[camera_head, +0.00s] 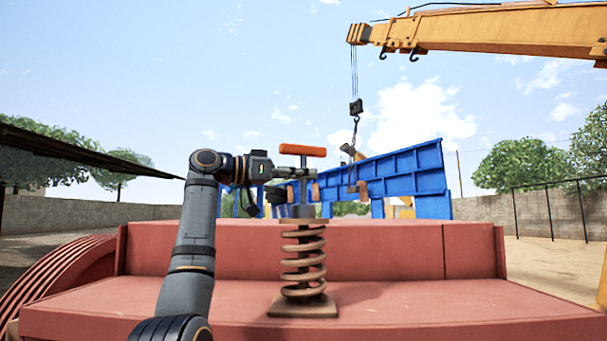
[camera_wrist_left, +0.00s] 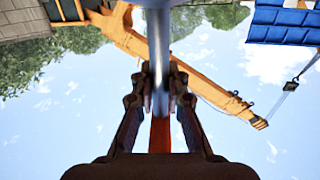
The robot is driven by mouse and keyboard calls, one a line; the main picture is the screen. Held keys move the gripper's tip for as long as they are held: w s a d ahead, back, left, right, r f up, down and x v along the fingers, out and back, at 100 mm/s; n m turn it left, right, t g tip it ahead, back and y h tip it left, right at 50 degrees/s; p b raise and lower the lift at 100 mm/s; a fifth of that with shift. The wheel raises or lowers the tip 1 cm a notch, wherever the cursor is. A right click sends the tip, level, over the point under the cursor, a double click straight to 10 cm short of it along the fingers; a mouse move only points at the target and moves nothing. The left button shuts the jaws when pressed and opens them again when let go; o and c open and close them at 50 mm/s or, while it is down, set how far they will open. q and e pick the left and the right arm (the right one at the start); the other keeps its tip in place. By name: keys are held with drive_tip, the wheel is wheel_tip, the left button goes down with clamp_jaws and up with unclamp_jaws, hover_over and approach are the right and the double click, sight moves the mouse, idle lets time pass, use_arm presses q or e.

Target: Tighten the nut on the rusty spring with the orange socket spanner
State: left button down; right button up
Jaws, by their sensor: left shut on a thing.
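The orange socket spanner (camera_head: 302,150) stands upright, its T-handle at the top and its grey shaft running down to the top of the rusty spring (camera_head: 303,262). My left gripper (camera_head: 308,173) comes in from the left and is shut on the shaft just below the handle. In the left wrist view the shaft (camera_wrist_left: 158,50) passes between the fingers of my left gripper (camera_wrist_left: 158,88), with the orange handle beyond it. The spring is upright on a square base plate (camera_head: 290,310). The nut does not show; I cannot tell whether the socket sits on it. My right gripper is out of view.
The red crusher body (camera_head: 420,305) carries the spring, with a raised red wall (camera_head: 400,250) behind it. A blue metal structure (camera_head: 405,180) and a yellow crane boom (camera_head: 480,30) with a hanging hook are farther back. The air around the handle is clear.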

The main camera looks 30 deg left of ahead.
use_arm(q)
drive_tip(key=shift+f+n+y+b, duration=0.1)
drive_tip(key=shift+n+y+b, duration=0.2)
drive_tip(key=shift+y, duration=0.1)
drive_tip(key=c, duration=1.3)
unclamp_jaws()
drive_tip(key=v, duration=1.2)
drive_tip(key=shift+d+f, duration=0.15)
